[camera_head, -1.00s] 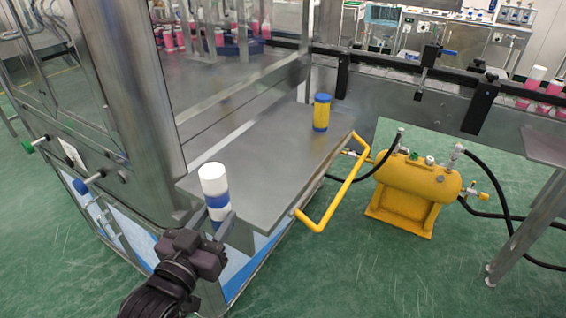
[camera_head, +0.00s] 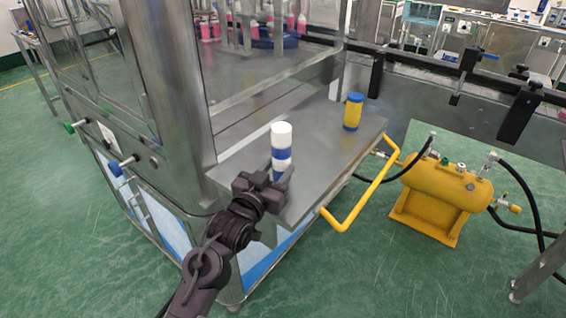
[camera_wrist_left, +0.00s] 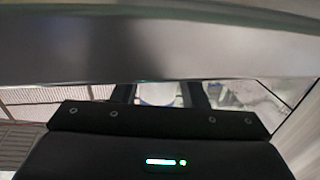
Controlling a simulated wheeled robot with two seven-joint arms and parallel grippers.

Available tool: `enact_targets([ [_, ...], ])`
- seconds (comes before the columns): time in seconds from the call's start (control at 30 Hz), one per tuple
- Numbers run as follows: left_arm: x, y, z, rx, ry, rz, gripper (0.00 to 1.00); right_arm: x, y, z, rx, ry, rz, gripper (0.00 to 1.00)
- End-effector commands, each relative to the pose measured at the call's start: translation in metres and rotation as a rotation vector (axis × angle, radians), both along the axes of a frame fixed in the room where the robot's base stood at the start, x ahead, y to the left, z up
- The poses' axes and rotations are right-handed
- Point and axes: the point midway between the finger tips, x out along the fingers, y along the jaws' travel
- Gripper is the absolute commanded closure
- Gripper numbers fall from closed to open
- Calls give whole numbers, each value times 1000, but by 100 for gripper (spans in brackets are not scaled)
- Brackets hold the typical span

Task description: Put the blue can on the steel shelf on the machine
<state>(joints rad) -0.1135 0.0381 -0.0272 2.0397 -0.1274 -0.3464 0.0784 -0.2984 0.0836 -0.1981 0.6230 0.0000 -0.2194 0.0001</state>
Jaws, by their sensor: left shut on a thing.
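The blue can (camera_head: 281,154), banded white and blue with a white top, is upright in my left gripper (camera_head: 279,178), which is shut on it. In the head view the can overlaps the near part of the steel shelf (camera_head: 322,153); its base is hidden by the gripper, so I cannot tell whether it touches the shelf. In the left wrist view a pale part of the can (camera_wrist_left: 158,94) shows between the fingers, and a grey metal surface fills the upper part. My right gripper is not in view.
A yellow can with a blue lid (camera_head: 353,111) stands at the shelf's far right. A yellow handle (camera_head: 352,212) juts from the shelf's right side. A steel post (camera_head: 180,90) rises at its left. The shelf's middle is clear. A yellow tank (camera_head: 438,194) stands on the floor at right.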

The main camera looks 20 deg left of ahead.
Motion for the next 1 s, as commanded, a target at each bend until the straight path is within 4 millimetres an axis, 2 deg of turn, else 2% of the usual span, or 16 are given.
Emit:
enact_targets([
  [0.1, 17, -2, 3, -2, -4, 0, 87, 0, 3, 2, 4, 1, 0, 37],
  [0.3, 34, -6, 2, -1, -3, 0, 87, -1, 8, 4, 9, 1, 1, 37],
  [0.77, 32, -5, -8, 0, -3, 0, 87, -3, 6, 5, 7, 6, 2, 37],
  [0.8, 32, -5, -9, 0, -1, 0, 59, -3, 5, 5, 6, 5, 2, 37],
  [0.97, 32, -5, -9, 0, -1, 0, 39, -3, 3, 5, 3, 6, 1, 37],
  [1.0, 32, -5, -9, 0, -1, 0, 39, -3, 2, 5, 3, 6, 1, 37],
])
